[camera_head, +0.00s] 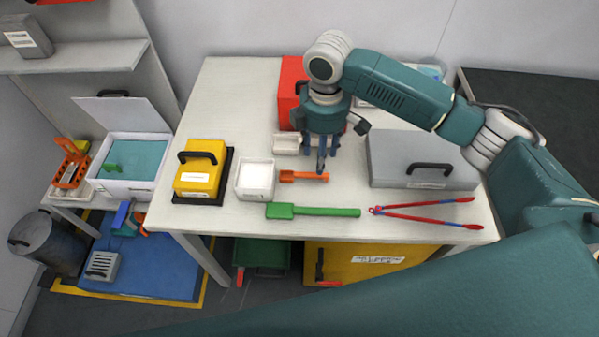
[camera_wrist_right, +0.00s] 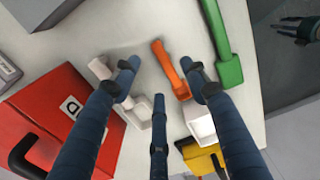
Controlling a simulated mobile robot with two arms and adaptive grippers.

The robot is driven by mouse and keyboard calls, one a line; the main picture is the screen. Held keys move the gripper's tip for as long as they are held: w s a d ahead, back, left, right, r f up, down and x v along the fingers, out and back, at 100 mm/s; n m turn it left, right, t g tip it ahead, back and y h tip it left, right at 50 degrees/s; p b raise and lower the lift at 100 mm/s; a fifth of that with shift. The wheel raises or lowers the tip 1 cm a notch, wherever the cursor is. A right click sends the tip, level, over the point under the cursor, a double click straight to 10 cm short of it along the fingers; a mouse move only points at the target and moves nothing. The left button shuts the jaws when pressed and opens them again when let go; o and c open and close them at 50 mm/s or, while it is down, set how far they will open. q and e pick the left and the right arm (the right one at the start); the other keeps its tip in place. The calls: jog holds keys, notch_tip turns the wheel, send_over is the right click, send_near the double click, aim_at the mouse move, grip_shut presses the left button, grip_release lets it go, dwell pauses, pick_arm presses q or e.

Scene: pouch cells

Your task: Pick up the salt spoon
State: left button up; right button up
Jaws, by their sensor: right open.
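No spoon carries a readable label, so I cannot tell for sure which is the salt spoon. An orange spoon (camera_head: 303,176) lies beside a white box (camera_head: 256,180) with white contents; it also shows in the wrist view (camera_wrist_right: 172,70). A longer green spoon (camera_head: 312,211) lies nearer the front edge. A white scoop-like piece (camera_head: 286,144) lies behind, partly hidden by my gripper. My right gripper (camera_head: 322,158) is open and empty, pointing down just behind and above the orange spoon's handle. A dark fingered shape (camera_wrist_right: 300,28), seemingly my left gripper, shows small in the wrist view.
A red box (camera_head: 289,92) stands behind the gripper. A grey case (camera_head: 420,160) is to the right, red tongs (camera_head: 422,208) in front of it. A yellow box (camera_head: 201,168) with a black handle stands left. The table's front edge is close to the green spoon.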

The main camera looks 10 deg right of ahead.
aim_at(304, 176)
jog(key=shift+f, duration=0.8)
jog(key=f+p, duration=0.1)
jog(key=f, duration=0.3)
jog(key=shift+a+f, duration=0.15)
jog(key=shift+a, duration=0.05)
jog(key=shift+f, duration=0.45)
pick_arm(q)
jog(key=shift+w+d+r, duration=0.1)
jog(key=shift+w+r, duration=0.5)
jog(key=shift+r, duration=0.25)
jog(key=shift+s, duration=0.3)
pick_arm(e)
jog(key=c, duration=1.1)
